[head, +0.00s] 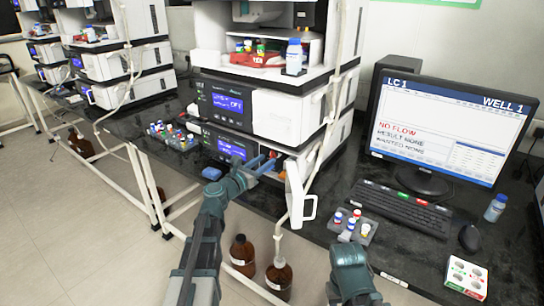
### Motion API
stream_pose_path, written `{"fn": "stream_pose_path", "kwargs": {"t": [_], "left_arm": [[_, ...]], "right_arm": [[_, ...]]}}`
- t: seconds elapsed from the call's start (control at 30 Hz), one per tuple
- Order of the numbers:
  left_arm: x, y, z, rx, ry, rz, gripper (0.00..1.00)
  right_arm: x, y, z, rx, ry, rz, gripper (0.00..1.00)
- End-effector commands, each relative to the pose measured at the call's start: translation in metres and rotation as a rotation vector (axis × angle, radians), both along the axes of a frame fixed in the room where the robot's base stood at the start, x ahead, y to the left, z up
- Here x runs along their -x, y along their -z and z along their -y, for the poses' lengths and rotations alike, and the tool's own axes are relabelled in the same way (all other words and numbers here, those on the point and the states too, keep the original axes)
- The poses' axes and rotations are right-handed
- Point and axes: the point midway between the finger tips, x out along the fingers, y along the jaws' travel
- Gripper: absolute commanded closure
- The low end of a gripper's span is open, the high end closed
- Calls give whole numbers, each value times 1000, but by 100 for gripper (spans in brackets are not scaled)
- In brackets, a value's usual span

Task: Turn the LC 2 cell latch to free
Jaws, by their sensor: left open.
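My left gripper (264,165) is open, with its blue-grey fingers at the front of the lowest visible module of the nearest instrument stack. Behind the fingers is an open bay with a small orange part (282,167); I cannot tell whether it is the cell latch or whether a finger touches it. The white door (298,195) of this bay stands swung open to the right of my gripper. No LC 2 label is readable on the stack. My right arm shows at the bottom right of centre, but its gripper fingers are not visible.
A monitor (445,130) reads LC 1, WELL 1, NO FLOW. A keyboard (405,208), a mouse (469,238) and a vial rack (352,227) lie on the black bench. Another vial rack (172,137) stands left. Brown bottles (243,256) stand below the bench edge.

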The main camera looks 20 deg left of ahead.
Motion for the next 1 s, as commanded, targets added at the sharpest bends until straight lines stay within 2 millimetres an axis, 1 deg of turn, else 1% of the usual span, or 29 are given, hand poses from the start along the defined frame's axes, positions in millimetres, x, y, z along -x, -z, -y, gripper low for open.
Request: {"fn": "stream_pose_path", "kwargs": {"t": [0.03,0.1,0.3,0.43,0.7,0.73,0.93,0.97,1.0], "left_arm": [[-12,0,3,0,2,0,59],[-22,0,7,0,2,0,59],[-39,0,14,0,1,0,59],[-43,0,16,0,1,0,59],[-44,0,16,0,0,0,59],[-44,0,16,0,0,0,61],[-43,0,16,0,0,0,97],[-43,0,16,0,0,0,100],[-43,0,16,0,0,0,100]], "right_arm": [[0,0,0,0,0,0,59],[0,0,0,0,0,0,59],[0,0,0,0,0,0,59],[0,0,0,0,0,0,59],[0,0,0,0,0,0,59],[0,0,0,0,0,0,59],[0,0,0,0,0,0,59],[0,0,0,0,0,0,59],[0,0,0,0,0,0,59]]}}
